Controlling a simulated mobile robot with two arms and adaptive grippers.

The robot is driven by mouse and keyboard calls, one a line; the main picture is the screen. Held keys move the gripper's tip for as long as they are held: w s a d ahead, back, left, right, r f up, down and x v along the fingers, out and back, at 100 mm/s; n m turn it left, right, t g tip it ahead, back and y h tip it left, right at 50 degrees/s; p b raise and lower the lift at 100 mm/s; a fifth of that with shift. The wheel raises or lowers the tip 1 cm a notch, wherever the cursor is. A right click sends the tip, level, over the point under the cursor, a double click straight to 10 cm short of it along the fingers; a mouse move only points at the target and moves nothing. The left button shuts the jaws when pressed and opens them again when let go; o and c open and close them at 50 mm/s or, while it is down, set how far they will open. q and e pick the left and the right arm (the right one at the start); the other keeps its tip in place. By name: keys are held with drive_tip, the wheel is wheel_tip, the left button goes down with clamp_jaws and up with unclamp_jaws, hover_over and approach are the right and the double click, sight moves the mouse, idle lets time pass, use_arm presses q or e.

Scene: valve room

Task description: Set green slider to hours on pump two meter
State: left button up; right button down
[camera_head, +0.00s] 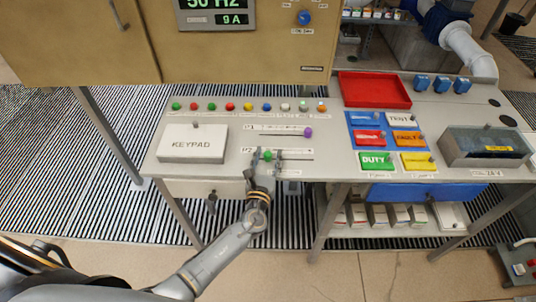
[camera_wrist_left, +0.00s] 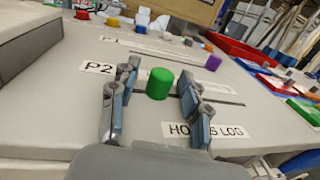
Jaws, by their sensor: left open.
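The green slider knob (camera_wrist_left: 159,83) stands on the slot marked P2 on the bench top. In the head view the green knob (camera_head: 268,155) is at the left part of its slot. My left gripper (camera_head: 267,155) is open, with a finger on either side of the knob; in the wrist view the fingers (camera_wrist_left: 155,90) stand apart from it. A label (camera_wrist_left: 205,130) reading "HO...S LOG", partly hidden by a finger, lies in front of the slot. The P2 label (camera_wrist_left: 98,68) is left of the knob. My right gripper is not seen.
The purple knob (camera_head: 308,132) of the P1 slider is just behind. A white keypad box (camera_head: 193,143) stands to the left, and coloured tags (camera_head: 376,160) lie to the right. A row of coloured buttons (camera_head: 230,107) runs behind.

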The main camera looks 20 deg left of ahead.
sight(303, 160)
use_arm(q)
drive_tip(key=shift+w, duration=0.1)
clamp_jaws()
drive_tip(key=w+d+b, duration=0.1)
drive_tip(key=d, duration=0.2)
drive_tip(key=w+d+b, duration=0.1)
drive_tip(key=d, duration=0.2)
drive_tip(key=w+d+b, duration=0.1)
drive_tip(key=d, duration=0.3)
drive_tip(key=shift+d+f, duration=0.1)
drive_tip(key=shift+s, duration=0.1)
unclamp_jaws()
